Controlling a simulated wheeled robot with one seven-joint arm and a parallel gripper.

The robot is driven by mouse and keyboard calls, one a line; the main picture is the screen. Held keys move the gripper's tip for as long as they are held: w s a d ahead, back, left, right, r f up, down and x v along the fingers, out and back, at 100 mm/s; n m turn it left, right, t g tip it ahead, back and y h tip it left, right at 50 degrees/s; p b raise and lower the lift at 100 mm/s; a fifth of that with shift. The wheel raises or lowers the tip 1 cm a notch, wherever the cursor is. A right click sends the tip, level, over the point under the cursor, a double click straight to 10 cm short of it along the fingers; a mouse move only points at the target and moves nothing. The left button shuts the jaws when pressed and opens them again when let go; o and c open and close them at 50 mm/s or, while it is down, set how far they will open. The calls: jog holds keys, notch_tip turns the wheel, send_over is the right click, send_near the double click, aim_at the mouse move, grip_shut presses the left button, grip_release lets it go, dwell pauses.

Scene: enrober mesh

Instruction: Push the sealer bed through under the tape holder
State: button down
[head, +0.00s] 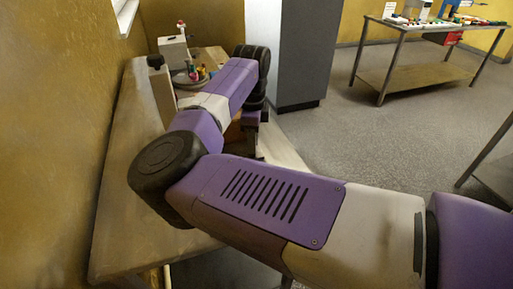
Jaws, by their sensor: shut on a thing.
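My gripper (251,122) is small and mostly covered by my own wrist, over the right side of the long bench. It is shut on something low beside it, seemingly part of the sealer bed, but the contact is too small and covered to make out. A brown-orange patch (233,131) shows just left of the gripper, below my forearm. A pale upright block with a black knob (160,88) stands behind my arm at the left and may be the tape holder; I cannot tell. My arm hides most of the bed.
The bench (125,200) runs along the yellow wall; its near left top is bare. At its far end are a grey box (174,52) and small coloured items (196,73). A grey column (290,50) stands beyond. A steel table (430,80) is at the far right, with open floor between.

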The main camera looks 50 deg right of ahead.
jog(key=shift+w+d+r, duration=0.1)
jog(key=shift+w, duration=0.05)
jog(key=c, duration=1.6)
grip_release()
jog(key=shift+o, duration=0.2)
jog(key=shift+r+b, duration=0.3)
jog(key=shift+r, duration=3.55)
